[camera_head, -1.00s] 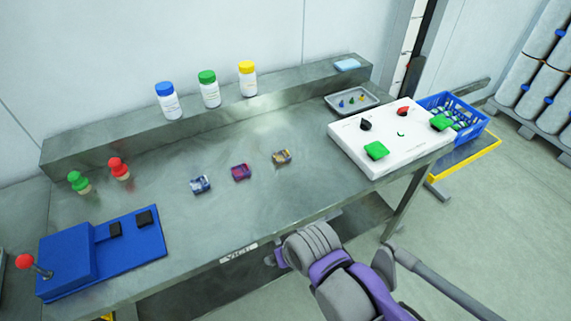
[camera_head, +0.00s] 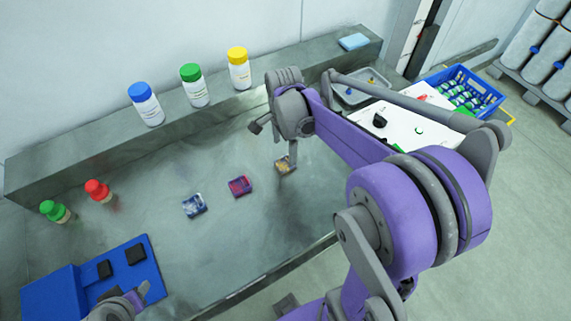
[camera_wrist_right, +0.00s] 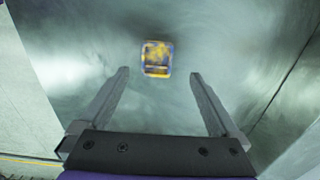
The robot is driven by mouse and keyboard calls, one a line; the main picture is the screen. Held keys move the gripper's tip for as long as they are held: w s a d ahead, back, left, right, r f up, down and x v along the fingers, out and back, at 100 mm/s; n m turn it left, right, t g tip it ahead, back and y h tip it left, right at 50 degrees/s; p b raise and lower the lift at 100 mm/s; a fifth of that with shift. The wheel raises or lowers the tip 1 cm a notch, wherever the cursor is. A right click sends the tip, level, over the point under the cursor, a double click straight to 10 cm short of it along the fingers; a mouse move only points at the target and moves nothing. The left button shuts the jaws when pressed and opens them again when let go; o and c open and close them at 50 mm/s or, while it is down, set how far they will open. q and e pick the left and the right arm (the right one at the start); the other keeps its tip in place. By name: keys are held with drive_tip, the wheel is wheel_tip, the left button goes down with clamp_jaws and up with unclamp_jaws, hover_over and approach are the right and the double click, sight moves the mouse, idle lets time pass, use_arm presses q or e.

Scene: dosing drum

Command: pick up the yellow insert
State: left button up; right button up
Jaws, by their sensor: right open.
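The yellow insert (camera_head: 285,165), a small square piece with a yellow and dark pattern, lies on the grey bench at the right end of a row of three. In the right wrist view the insert (camera_wrist_right: 157,59) shows just beyond the fingertips, between their lines. My right gripper (camera_head: 277,139) is open and empty above the bench by the insert; one finger appears close to it in the head view. In the wrist view both fingers of the gripper (camera_wrist_right: 159,75) are spread apart. A grey part of my left gripper (camera_head: 120,305) shows at the lower left edge, its jaws unclear.
A red-purple insert (camera_head: 240,186) and a blue-white insert (camera_head: 194,206) lie to the left. Capped bottles (camera_head: 195,88) stand on the rear ledge. My right arm partly covers the white panel (camera_head: 400,126) and the grey tray (camera_head: 352,96).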

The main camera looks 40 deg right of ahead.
sight(285, 164)
drive_tip(key=shift+s+f, duration=0.15)
drive_tip(key=shift+f, duration=1.4)
drive_tip(key=shift+s+f, duration=0.15)
drive_tip(key=shift+f, duration=1.35)
drive_tip(key=c, duration=1.4)
drive_tip(key=shift+c, duration=0.2)
drive_tip(key=shift+r, duration=0.15)
wheel_tip(285, 164, up, 10)
drive_tip(key=shift+p, duration=0.35)
drive_tip(key=shift+s, duration=0.1)
